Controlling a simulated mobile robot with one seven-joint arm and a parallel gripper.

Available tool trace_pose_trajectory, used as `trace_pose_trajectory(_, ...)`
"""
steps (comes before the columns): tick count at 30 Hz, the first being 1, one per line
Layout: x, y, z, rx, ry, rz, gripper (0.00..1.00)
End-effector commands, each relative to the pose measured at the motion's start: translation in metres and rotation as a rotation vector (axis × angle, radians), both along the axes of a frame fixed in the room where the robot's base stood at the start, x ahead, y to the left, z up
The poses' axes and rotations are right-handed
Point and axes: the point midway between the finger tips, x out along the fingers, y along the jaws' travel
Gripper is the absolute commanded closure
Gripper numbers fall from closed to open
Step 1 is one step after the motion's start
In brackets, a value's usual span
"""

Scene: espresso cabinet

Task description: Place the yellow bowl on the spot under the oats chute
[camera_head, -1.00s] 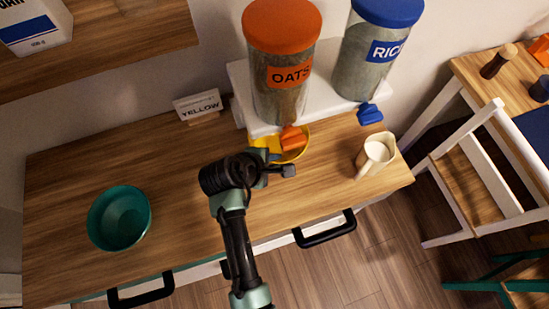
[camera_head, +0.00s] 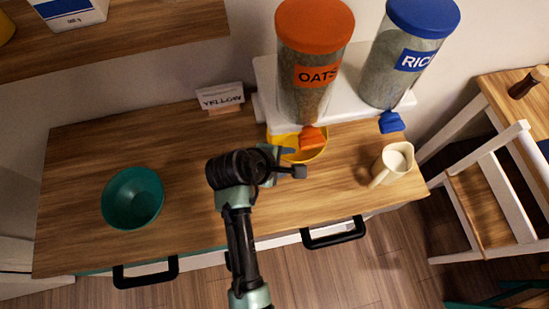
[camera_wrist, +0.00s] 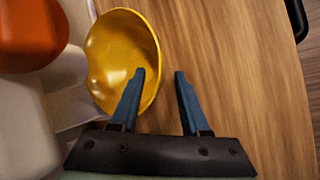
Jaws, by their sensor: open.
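The yellow bowl (camera_head: 318,154) stands on the counter under the orange oats chute (camera_head: 312,138), at the foot of the oats dispenser (camera_head: 314,75). The chute hides part of it in the head view. In the wrist view the bowl (camera_wrist: 112,45) lies at the left, beside an orange part (camera_wrist: 30,35) and a white surface. My gripper (camera_wrist: 157,75) is open. Its left finger overlaps the inside of the bowl and its right finger is outside over bare wood, so the rim lies between them. In the head view my gripper (camera_head: 284,163) is at the bowl's near left side.
A blue-lidded rice dispenser (camera_head: 405,60) with a blue chute (camera_head: 391,122) stands to the right. A cream jug (camera_head: 392,164) is at the counter's right end. A teal bowl (camera_head: 132,197) is at the left, and a "YELLOW" sign (camera_head: 220,98) at the back. The middle-left counter is clear.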

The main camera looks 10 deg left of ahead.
Motion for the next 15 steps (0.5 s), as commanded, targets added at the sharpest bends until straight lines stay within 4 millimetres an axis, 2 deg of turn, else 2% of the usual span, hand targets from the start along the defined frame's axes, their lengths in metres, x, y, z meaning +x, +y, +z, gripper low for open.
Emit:
trace_pose_trajectory(3,-0.011,0.011,0.022,0.001,-0.004,0.004,0.54)
trace_pose_trajectory(9,-0.031,0.027,0.055,0.001,-0.003,0.003,0.54)
trace_pose_trajectory(15,-0.041,0.036,0.074,0.0,-0.001,0.002,0.54)
